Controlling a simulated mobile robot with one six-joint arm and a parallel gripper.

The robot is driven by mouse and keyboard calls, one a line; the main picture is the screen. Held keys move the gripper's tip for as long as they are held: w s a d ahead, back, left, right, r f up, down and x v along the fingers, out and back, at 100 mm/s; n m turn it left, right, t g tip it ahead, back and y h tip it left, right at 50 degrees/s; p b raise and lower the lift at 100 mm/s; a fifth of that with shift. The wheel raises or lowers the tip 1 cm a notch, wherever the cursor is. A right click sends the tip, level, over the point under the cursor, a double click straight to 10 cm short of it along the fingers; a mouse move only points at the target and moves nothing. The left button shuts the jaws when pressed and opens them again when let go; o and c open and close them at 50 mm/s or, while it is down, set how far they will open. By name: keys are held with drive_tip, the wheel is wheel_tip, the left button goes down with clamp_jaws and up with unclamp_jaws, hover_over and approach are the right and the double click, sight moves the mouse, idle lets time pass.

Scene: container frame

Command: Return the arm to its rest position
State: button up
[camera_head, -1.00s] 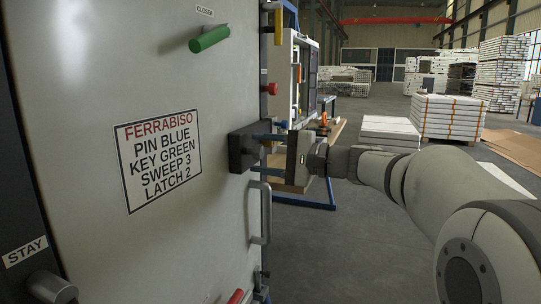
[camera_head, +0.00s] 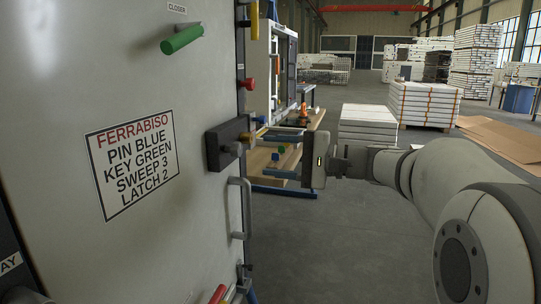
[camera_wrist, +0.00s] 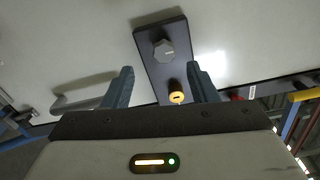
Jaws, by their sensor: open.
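My gripper (camera_head: 268,154) is in front of the door edge in the head view, with its two blue-grey fingers spread apart and nothing between them. In the wrist view my gripper (camera_wrist: 160,84) points at the dark lock block (camera_wrist: 151,62). This block (camera_head: 228,146) is fixed to the pale door and carries a grey hexagonal knob (camera_wrist: 164,50) and a yellow-ended cylinder (camera_wrist: 177,97). The cylinder shows between the fingers, nearer the right one. The fingertips look apart from the block. My arm reaches in from the right, roughly level.
The pale door (camera_head: 60,60) fills the left, with a sign (camera_head: 133,163), a green handle (camera_head: 182,40) and a grey pull handle (camera_head: 240,208). A wooden bench (camera_head: 262,165) with small coloured items stands behind the gripper. Open floor (camera_head: 340,235) lies below the arm.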

drive_tip(key=s+n+g+h+p, duration=0.2)
drive_tip(key=s+g+h+p, duration=0.2)
drive_tip(key=s+h+p, duration=0.85)
drive_tip(key=s+d+r+n+h+p, duration=0.4)
drive_tip(key=s+d+p, duration=0.6)
drive_tip(key=p, duration=0.9)
drive_tip(key=shift+r+t, duration=0.3)
drive_tip(key=shift+r, duration=0.1)
